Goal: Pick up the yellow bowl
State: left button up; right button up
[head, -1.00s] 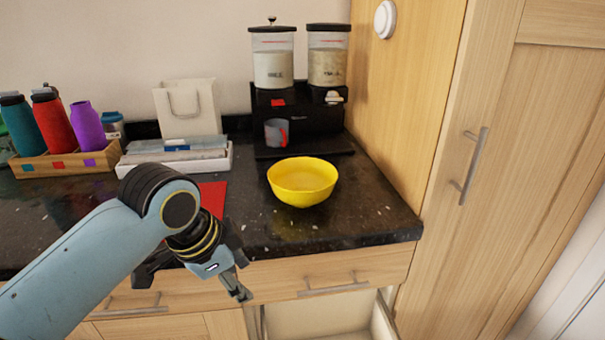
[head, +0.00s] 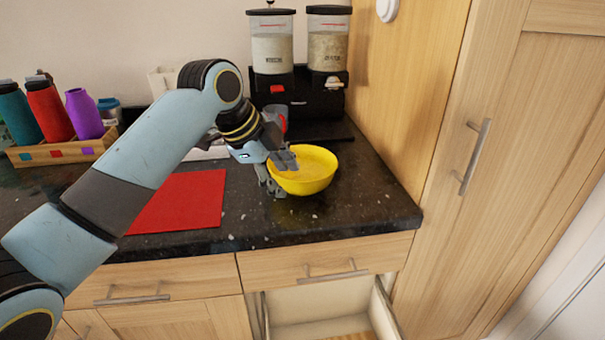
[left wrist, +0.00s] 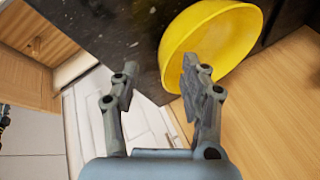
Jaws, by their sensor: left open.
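The yellow bowl (head: 312,181) stands upright on the black speckled counter. It also shows at the top of the left wrist view (left wrist: 222,38). My left gripper (head: 281,173) is at the bowl's left side, open and holding nothing. In the head view one finger reaches over the left rim and the other is low, outside the left wall. In the left wrist view my open gripper (left wrist: 159,66) has its right finger overlapping the bowl's edge; I cannot tell whether it touches. My right gripper is not in view.
A red mat (head: 182,203) lies left of the bowl. A dispenser with two canisters (head: 299,85) stands behind, with a wooden cabinet (head: 405,95) to the right. Bottles in a wooden crate (head: 55,152) are at the far left. A drawer (head: 330,325) is open below the counter's front edge.

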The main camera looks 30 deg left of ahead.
aim_at(289, 180)
pick_arm(q)
jog(key=x, duration=0.5)
jog(key=shift+w+d+r, duration=0.1)
jog(key=shift+w+r, duration=0.1)
jog(key=shift+w, duration=0.1)
grip_shut()
